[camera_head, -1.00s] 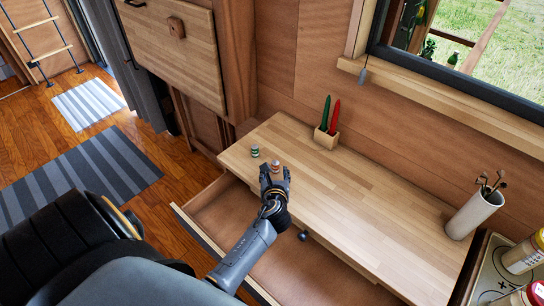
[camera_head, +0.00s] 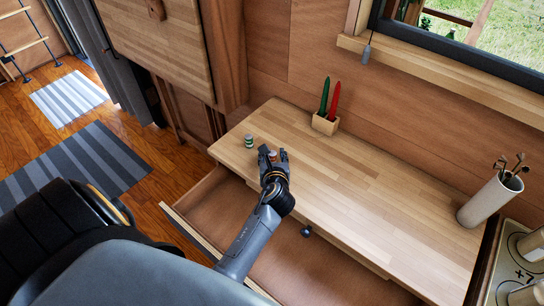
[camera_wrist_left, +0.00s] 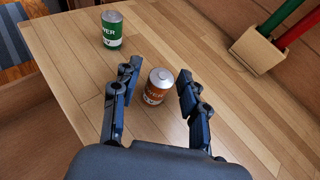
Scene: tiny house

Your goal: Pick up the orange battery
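The orange battery (camera_wrist_left: 155,88) stands upright on the wooden desk (camera_head: 350,190). In the left wrist view it is between the two spread fingers of my left gripper (camera_wrist_left: 156,90), with a gap on each side. In the head view my left gripper (camera_head: 273,163) reaches over the desk's left part, and only the battery's top (camera_head: 273,156) shows past the fingers. My left gripper is open. A green battery (camera_wrist_left: 112,30) stands upright farther left on the desk; it also shows in the head view (camera_head: 249,141). My right gripper is not in view.
A small wooden holder (camera_head: 325,124) with a green and a red pen stands at the desk's back. A white cup (camera_head: 490,200) with sticks is at the right end. A drawer (camera_head: 215,215) is pulled out under the desk. The desk's middle is clear.

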